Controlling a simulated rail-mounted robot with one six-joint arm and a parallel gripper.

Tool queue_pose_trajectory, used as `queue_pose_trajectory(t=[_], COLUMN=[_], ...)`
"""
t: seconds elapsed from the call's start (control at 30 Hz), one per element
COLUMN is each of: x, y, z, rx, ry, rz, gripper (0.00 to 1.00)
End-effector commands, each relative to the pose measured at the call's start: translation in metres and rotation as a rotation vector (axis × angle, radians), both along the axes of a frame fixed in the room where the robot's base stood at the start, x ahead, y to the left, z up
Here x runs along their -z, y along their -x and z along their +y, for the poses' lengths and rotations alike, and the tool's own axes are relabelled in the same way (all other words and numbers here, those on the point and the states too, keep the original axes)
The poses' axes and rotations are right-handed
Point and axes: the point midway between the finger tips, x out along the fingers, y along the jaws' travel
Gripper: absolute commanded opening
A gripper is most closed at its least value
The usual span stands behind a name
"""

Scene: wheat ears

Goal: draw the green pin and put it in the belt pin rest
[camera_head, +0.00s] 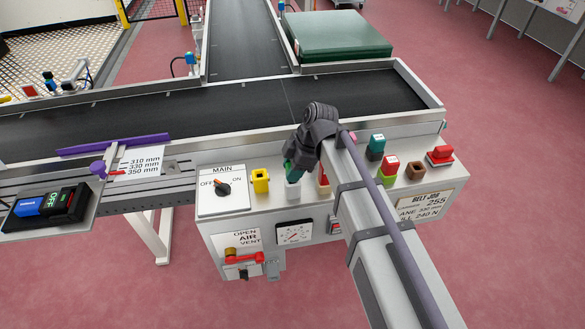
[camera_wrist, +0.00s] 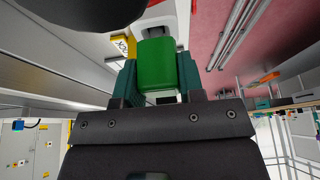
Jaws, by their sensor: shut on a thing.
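The green pin (camera_wrist: 158,66) is a bright green block between the two teal fingers of my gripper (camera_wrist: 158,82) in the wrist view. The fingers touch it on both sides, and my gripper is shut on it. In the head view my gripper (camera_head: 292,172) points down over the front panel, right of a yellow holder (camera_head: 260,181). A pale block (camera_head: 293,193) shows just under the fingers. I cannot tell whether the pin still sits in it. I cannot tell which holder is the belt pin rest.
On the panel (camera_head: 225,213) to the right stand a teal block (camera_head: 376,142), a green-and-red holder (camera_head: 387,177), a brown holder (camera_head: 416,168) and a red button (camera_head: 440,153). The MAIN switch (camera_head: 223,189) is at left. My arm hides the panel's middle. The conveyor belt (camera_head: 150,122) behind is bare.

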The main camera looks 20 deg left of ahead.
Motion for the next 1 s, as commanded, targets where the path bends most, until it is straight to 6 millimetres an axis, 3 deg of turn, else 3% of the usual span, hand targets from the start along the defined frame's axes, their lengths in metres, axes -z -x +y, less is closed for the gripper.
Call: queue_pose_trajectory(t=[0.4, 0.43, 0.7, 1.0], x=[0.014, 0.014, 0.012, 0.01], y=[0.0, 0.0, 0.0, 0.0], z=[0.0, 0.0, 0.0, -0.001], rx=[0.0, 0.0, 0.0, 0.0], ry=[0.0, 0.0, 0.0, 0.0], rz=[0.0, 0.0, 0.0, 0.0], gripper=[0.1, 0.37, 0.63, 0.66])
